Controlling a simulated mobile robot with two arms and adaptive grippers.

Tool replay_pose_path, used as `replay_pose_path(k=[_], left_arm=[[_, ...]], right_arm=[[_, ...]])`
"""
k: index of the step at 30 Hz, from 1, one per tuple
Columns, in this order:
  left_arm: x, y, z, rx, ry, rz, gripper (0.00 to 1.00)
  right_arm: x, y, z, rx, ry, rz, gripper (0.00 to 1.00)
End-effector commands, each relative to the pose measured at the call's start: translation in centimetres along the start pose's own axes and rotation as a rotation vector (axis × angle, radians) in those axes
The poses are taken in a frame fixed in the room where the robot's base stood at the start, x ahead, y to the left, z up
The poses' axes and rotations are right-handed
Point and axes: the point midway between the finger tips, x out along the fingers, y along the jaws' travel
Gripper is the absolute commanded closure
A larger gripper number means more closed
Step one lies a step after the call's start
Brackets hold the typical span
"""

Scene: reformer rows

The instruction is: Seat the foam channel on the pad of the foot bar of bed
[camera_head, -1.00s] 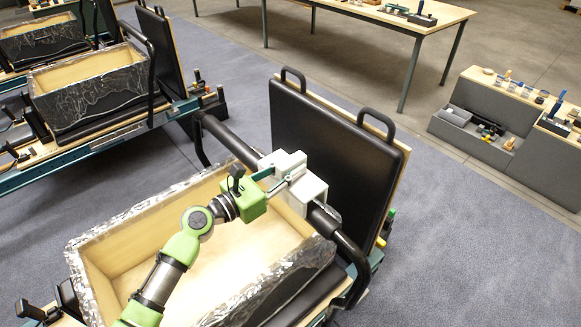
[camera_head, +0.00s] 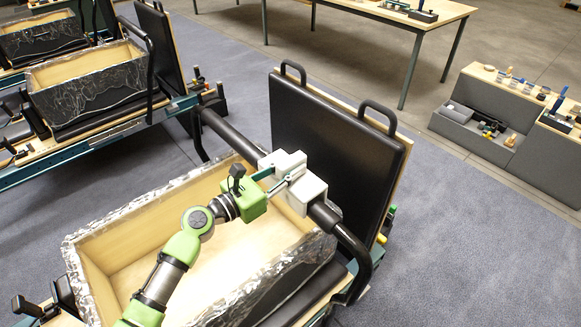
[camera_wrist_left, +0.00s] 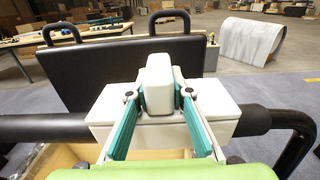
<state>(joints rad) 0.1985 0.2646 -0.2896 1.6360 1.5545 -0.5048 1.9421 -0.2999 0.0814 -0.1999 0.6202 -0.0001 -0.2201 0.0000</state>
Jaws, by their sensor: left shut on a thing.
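The white foam channel (camera_head: 306,192) sits at the black foot bar (camera_head: 231,138) of the nearest bed, across its padded length. The wrist view also shows the channel (camera_wrist_left: 222,100), with the bar (camera_wrist_left: 45,127) coming out on both sides of it. My left gripper (camera_head: 282,178) is shut on the raised block on the channel; its teal fingers (camera_wrist_left: 160,98) lie on either side of that block. The channel's underside is hidden, so I cannot tell how fully it rests on the pad. My right gripper is not in view.
A foil-edged wooden box (camera_head: 115,228) lies under my left arm. A black upright board (camera_head: 330,130) with two handles stands just behind the bar. Another bed with a foil-covered box (camera_head: 90,95) is at left. A table (camera_head: 400,22) and grey bench (camera_head: 490,125) stand beyond open carpet.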

Motion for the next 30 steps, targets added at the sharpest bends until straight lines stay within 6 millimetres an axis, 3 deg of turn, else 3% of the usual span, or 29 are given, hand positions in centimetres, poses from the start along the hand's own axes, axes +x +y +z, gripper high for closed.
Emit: replay_pose_path(k=[26,27,28,30], left_arm=[[0.0,0.0,-2.3,0.0,-0.001,0.0,1.0],[0.0,0.0,-2.1,0.0,-0.001,0.0,0.69],[0.0,0.0,-2.1,0.0,-0.001,0.0,0.62],[0.0,0.0,-2.1,0.0,-0.001,0.0,0.6]], right_arm=[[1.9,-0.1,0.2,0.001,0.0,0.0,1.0],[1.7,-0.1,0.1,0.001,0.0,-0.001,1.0],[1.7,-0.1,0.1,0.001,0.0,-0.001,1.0],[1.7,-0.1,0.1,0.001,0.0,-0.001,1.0]])
